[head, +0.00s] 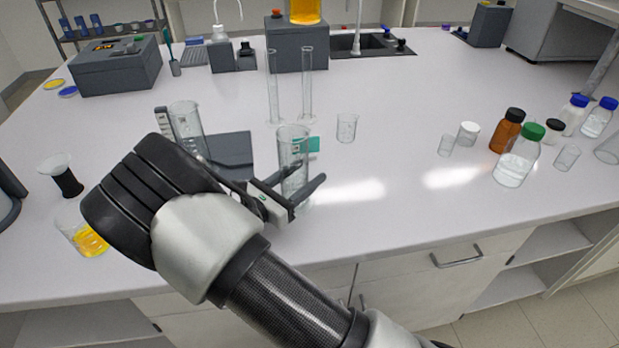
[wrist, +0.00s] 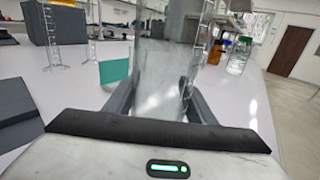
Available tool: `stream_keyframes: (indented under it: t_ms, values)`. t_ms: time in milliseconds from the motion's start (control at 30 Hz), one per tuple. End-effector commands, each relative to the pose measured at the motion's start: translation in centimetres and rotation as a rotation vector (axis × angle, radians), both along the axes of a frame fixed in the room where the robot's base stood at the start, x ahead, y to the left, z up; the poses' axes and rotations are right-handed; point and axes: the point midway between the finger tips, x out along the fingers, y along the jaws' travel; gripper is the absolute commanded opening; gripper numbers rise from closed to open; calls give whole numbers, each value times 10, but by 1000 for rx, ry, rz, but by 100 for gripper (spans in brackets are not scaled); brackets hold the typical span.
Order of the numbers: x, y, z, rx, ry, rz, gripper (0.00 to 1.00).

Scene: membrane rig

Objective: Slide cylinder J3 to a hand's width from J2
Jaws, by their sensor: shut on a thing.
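My gripper (head: 300,182) is shut around a clear, wide glass cylinder (head: 292,150) near the front of the white bench. The cylinder stands upright, and its glass fills the middle of the wrist view (wrist: 165,70), between the two fingers. No J2 or J3 marking is readable. Another clear graduated cylinder (head: 187,127) stands to the left, beyond my wrist. Two tall, slim cylinders (head: 272,88) (head: 307,85) stand behind the held one. A teal card (head: 312,145) shows beside the held cylinder; whether it is attached is unclear.
A dark grey flat plate (head: 232,152) lies left of the held cylinder. A small beaker (head: 347,127) stands to its right. Bottles, including a brown one (head: 507,131), cluster at far right. A beaker of yellow liquid (head: 85,238) is at left.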

Motion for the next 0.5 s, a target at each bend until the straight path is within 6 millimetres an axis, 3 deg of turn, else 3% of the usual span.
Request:
stream_keyframes:
  t_ms: [500]
  values:
    - [12,28,-1,2,-1,0,19]
